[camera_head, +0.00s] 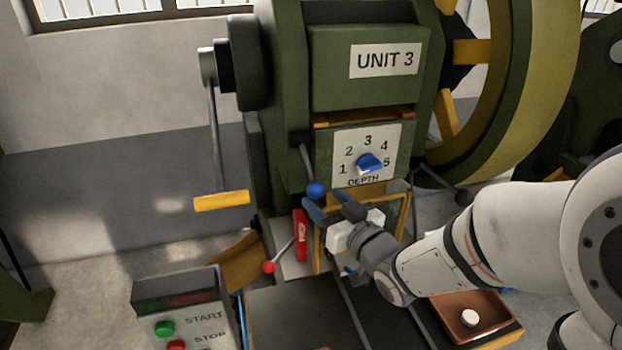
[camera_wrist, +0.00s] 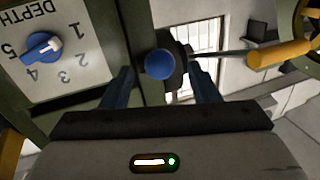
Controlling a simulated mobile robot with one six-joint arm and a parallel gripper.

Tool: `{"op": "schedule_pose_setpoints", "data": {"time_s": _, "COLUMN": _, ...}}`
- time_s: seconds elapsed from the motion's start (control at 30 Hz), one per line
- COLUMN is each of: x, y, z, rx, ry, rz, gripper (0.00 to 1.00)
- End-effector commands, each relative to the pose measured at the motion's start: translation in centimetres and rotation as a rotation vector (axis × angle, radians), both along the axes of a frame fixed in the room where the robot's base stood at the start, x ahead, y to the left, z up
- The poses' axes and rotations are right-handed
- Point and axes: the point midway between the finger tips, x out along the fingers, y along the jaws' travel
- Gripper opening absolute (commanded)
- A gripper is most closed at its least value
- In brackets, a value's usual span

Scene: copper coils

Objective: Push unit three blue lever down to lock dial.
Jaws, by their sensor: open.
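Unit 3 is a green machine with a white label (camera_head: 384,61). Its blue lever shows as a blue ball knob (camera_head: 316,190) on a dark rod, left of the depth dial plate; the rod slopes down from a pivot. My gripper (camera_head: 333,207) is open just below and beside the ball. In the wrist view the ball (camera_wrist: 159,64) lies between the two spread fingers, beyond their tips or level with them; contact cannot be told.
A yellow-handled crank (camera_head: 221,201) hangs left of the machine. A start/stop box (camera_head: 184,290) is at lower left, a copper-coloured tray (camera_head: 490,317) at lower right.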

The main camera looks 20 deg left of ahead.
Motion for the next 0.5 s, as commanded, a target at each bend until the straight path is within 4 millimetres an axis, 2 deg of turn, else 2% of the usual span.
{"op": "schedule_pose_setpoints", "data": {"time_s": 0.03, "x": 0.3, "y": 0.4, "z": 0.5, "rx": -0.002, "ry": 0.006, "rz": 0.001, "gripper": 0.55}}
{"op": "schedule_pose_setpoints", "data": {"time_s": 0.17, "x": 1.0, "y": 1.1, "z": 0.5, "rx": -0.002, "ry": 0.004, "rz": -0.002, "gripper": 0.55}}
{"op": "schedule_pose_setpoints", "data": {"time_s": 0.3, "x": 2.7, "y": 3.0, "z": 0.1, "rx": -0.003, "ry": 0.0, "rz": -0.001, "gripper": 0.55}}
{"op": "schedule_pose_setpoints", "data": {"time_s": 0.5, "x": 4.1, "y": 4.4, "z": 0.0, "rx": -0.003, "ry": 0.001, "rz": -0.002, "gripper": 0.55}}
